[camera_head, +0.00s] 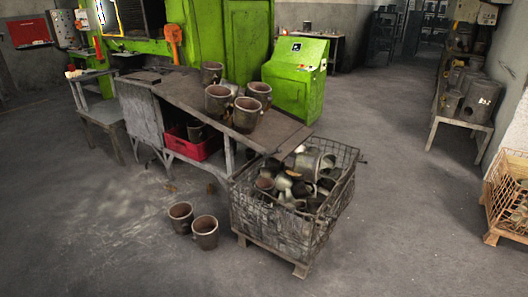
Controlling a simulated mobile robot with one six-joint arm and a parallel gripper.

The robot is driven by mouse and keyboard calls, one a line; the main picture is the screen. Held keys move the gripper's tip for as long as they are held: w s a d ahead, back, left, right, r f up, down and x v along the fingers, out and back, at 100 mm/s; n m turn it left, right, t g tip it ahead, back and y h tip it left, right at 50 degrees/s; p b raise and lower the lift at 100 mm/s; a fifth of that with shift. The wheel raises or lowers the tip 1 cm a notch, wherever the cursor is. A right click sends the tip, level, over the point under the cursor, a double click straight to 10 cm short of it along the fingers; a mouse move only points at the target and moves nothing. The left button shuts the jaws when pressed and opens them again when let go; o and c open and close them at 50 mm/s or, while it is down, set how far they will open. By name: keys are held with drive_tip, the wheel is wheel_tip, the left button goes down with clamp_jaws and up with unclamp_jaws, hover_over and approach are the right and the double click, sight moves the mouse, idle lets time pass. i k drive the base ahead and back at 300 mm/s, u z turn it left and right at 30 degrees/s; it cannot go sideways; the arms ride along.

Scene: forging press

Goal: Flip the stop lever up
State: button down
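I cannot tell for certain which part is the stop lever. An orange paddle-shaped part (174,37) stands upright on the front of the green press (217,35) at the top left. A smaller orange part (98,48) shows to its left. A light control box (62,28) with small buttons hangs near the left edge. A green control console (297,75) with a sloped top stands right of the press. My gripper is not in view.
A worn table (185,95) bearing metal cups stands before the press, with a red crate (188,147) under it. A wire basket (290,215) full of metal parts and two floor cups (204,233) stand in front. The floor is clear at centre right.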

sight(292, 144)
drive_tip(key=u, duration=0.65)
drive_tip(key=i, duration=1.5)
drive_tip(key=u, duration=0.25)
